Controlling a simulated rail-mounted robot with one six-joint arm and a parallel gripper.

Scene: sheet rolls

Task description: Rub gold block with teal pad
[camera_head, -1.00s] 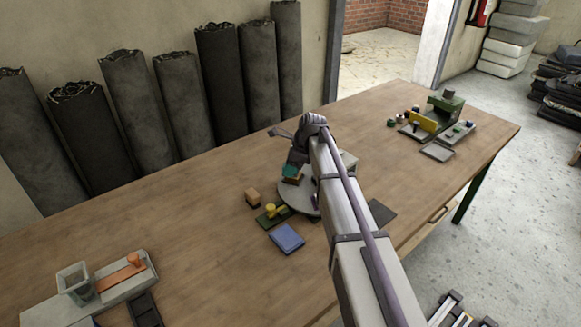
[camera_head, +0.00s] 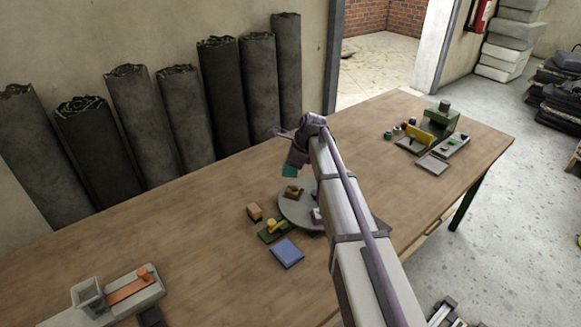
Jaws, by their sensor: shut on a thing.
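My gripper (camera_head: 291,166) is shut on the teal pad (camera_head: 289,171), which shows as a small teal patch below the dark wrist. A small brownish-gold block (camera_head: 292,191) sits on the round grey disc (camera_head: 290,207) just below the pad. A gap shows between the pad and this block, so the pad seems to hang above it. That this is the gold block is likely, but it is small in view. My arm hides the right part of the disc.
A tan block (camera_head: 254,211), a green base with a yellow piece (camera_head: 275,229) and a blue pad (camera_head: 286,253) lie left and in front of the disc. A grey fixture (camera_head: 130,290) stands front left, a green machine (camera_head: 440,118) back right. The left middle tabletop (camera_head: 180,225) is clear.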

